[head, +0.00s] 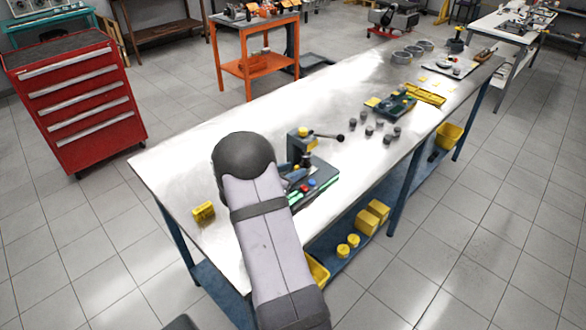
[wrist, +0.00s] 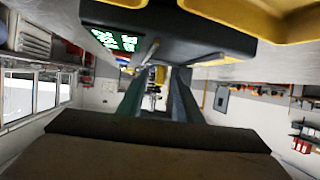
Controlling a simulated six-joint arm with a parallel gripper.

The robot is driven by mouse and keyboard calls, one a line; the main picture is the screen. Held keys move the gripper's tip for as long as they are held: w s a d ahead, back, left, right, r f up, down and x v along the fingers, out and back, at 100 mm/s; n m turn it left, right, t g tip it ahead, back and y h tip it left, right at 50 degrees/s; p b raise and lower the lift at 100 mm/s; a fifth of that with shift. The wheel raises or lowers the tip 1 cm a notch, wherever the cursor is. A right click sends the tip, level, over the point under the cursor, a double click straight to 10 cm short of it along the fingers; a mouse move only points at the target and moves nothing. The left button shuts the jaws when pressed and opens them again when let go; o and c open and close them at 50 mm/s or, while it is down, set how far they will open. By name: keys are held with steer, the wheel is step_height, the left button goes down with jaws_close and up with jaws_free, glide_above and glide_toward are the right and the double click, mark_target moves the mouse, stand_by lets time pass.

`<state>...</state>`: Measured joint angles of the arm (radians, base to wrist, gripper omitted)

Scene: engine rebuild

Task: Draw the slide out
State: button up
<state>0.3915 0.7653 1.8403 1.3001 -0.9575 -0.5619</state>
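A small bench fixture (head: 318,186) with a dark green base stands near the table's front edge in the head view. It has an upright post (head: 298,143), a lever with a black knob (head: 340,138), and blue and red parts on top. I cannot pick out the slide; my arm covers the fixture's left part. A dark box with a green display (wrist: 118,40) is close by at the top of that view.
The metal table (head: 220,133) is clear behind the fixture. A yellow block (head: 203,212) lies at its near left. A yellow part (wrist: 240,12) is near the box in the wrist view.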

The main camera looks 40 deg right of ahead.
steer(key=shift+d+f, duration=0.1)
steer(key=shift+d, duration=0.25)
steer(key=shift+c, duration=0.4)
jaws_close()
steer(key=a+p, duration=0.2)
steer(key=a, duration=0.6)
steer(key=shift+w+a, duration=0.15)
steer(key=shift+a, duration=0.55)
steer(key=shift+f, duration=0.1)
